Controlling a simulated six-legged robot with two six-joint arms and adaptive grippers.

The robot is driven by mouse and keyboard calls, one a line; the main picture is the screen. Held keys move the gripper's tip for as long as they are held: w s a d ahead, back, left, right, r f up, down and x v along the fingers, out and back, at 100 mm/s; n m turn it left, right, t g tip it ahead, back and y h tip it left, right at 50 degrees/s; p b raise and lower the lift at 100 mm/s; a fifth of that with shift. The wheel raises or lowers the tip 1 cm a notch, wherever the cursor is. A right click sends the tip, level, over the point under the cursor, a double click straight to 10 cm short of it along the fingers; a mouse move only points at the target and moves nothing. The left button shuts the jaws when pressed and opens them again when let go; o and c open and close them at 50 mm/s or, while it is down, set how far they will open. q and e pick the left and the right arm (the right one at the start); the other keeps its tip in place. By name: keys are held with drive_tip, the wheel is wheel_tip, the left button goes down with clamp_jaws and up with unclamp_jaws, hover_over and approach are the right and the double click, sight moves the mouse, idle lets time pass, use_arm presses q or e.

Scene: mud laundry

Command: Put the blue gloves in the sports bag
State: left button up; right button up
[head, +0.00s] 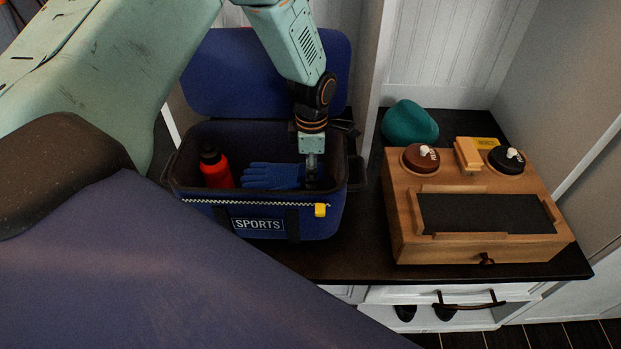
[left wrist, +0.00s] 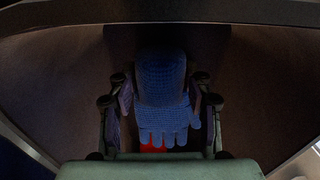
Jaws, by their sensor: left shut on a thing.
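The blue gloves (head: 272,175) are inside the open sports bag (head: 258,222), to the right of a red bottle. My left gripper (head: 311,181) reaches down into the bag from above and is shut on the gloves at their right end. In the left wrist view the gloves (left wrist: 162,95) lie between the two fingers of the left gripper (left wrist: 162,92), with the glove fingers pointing down in the picture. The bag's dark inner walls surround them. I cannot tell whether the gloves touch the bag's floor. My right gripper is not in view.
The red bottle (head: 215,168) stands in the left part of the bag. The blue lid (head: 225,75) is raised behind. A wooden box (head: 480,245) with brushes and tins sits to the right on the dark countertop (head: 350,255). A teal cap (head: 409,122) lies behind it.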

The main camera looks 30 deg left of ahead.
use_arm(q)
wheel_tip(320, 180, down, 3)
drive_tip(key=shift+s+f+b, duration=0.1)
drive_tip(key=shift+b, duration=0.6)
drive_tip(key=shift+f, duration=0.15)
drive_tip(key=shift+f, duration=0.25)
drive_tip(key=shift+f, duration=0.2)
drive_tip(key=o, duration=1.3)
drive_tip(key=shift+c, duration=0.2)
drive_tip(key=shift+r, duration=0.1)
